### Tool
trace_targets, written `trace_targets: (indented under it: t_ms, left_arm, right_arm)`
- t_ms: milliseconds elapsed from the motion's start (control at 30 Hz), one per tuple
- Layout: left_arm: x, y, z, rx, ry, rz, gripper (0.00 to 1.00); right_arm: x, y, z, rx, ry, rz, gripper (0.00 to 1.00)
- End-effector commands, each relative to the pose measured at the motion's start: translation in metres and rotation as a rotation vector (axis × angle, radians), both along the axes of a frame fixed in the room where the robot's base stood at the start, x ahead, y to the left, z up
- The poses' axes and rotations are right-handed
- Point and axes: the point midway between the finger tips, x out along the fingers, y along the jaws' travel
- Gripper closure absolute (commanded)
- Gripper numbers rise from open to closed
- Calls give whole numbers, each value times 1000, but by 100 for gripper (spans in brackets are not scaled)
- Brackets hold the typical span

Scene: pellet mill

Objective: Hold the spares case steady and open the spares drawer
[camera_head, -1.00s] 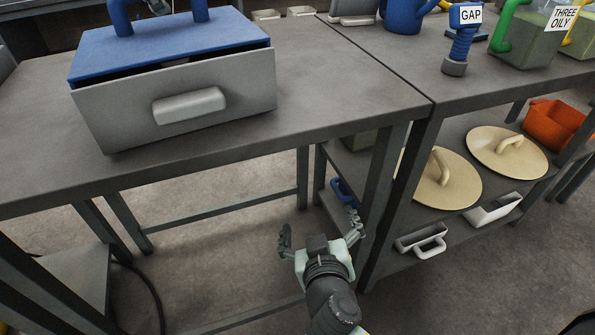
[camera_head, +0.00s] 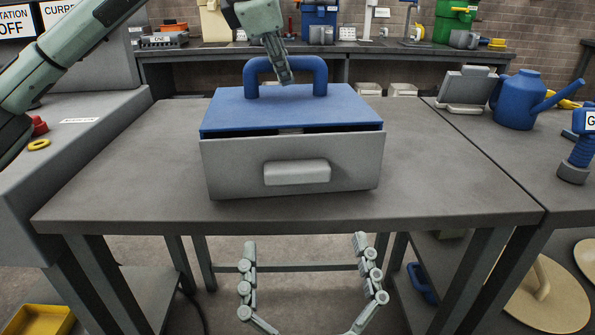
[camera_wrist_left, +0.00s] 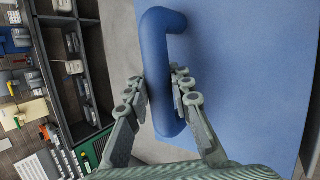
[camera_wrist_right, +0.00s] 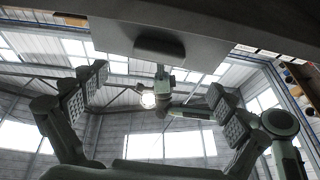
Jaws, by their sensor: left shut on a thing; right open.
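The spares case (camera_head: 290,105) stands on the grey table, with a blue top, a blue top handle (camera_head: 262,66) and a grey spares drawer (camera_head: 230,168). The drawer front has a pale bar handle (camera_head: 297,172); a dark gap shows above the front. My left gripper (camera_head: 286,78) is shut on the blue top handle, its fingers on both sides of the bar in the left wrist view (camera_wrist_left: 158,85). My right gripper (camera_head: 305,243) is open and empty, in front of and below the drawer. In the right wrist view the drawer handle (camera_wrist_right: 160,48) shows beyond the spread fingers.
The table (camera_head: 440,190) is clear around the case. A blue watering can (camera_head: 515,100) and a grey box-like device (camera_head: 467,88) stand to the right. A control console (camera_head: 85,120) with a red button is on the left. A blue handle (camera_head: 421,283) shows below the table.

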Motion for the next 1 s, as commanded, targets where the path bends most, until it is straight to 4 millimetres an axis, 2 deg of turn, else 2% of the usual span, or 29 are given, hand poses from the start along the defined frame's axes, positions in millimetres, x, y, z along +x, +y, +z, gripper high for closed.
trace_targets:
  t_ms: [33,300,500,700,967,1000]
  left_arm:
    - [-1,0,-5,4,11,2,100]
    - [-1,0,-5,3,10,2,100]
    - [0,0,-5,3,10,2,100]
    - [0,0,-5,3,10,2,100]
    - [0,0,-5,3,10,2,100]
    - [0,0,-5,3,10,2,100]
  right_arm:
    - [8,0,4,4,-3,-4,2]
    - [59,4,25,4,-3,-4,2]
    - [87,7,36,0,-2,-3,2]
    - [97,8,40,0,1,-2,2]
    - [98,8,40,0,2,-2,2]
    - [98,8,40,0,2,-3,7]
